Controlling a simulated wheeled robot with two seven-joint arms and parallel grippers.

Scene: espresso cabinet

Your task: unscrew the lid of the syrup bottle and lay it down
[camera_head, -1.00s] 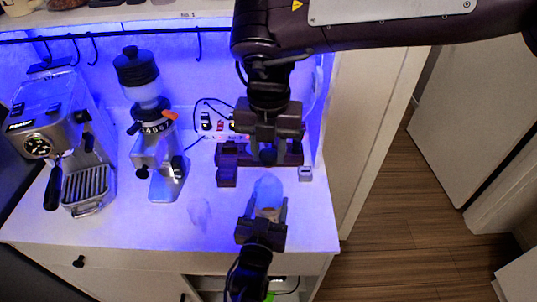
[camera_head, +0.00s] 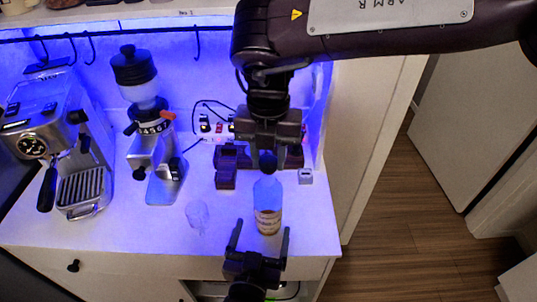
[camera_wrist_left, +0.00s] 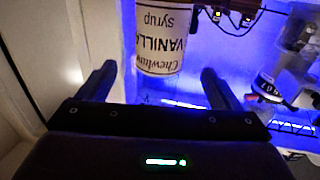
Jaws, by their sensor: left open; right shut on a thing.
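The syrup bottle (camera_head: 267,196) is clear with a pale label and looks upright near the counter's front right. Its label, reading "Chewlane syrup Vanilla", shows inverted in the left wrist view (camera_wrist_left: 160,40). The dark lid (camera_head: 268,165) shows right above the bottle's top; I cannot tell whether it is still threaded on. My right gripper (camera_head: 268,152) comes from above and is shut on the lid. My left gripper (camera_head: 259,236) is open and empty at the counter's front edge, its fingers pointing toward the bottle and apart from it.
A clear glass (camera_head: 197,214) stands left of the bottle. A grinder (camera_head: 152,130) and an espresso machine (camera_head: 62,140) stand further left. A dark block-like holder (camera_head: 227,172) and a small pale box (camera_head: 305,176) are behind the bottle. Counter is clear between glass and grinder.

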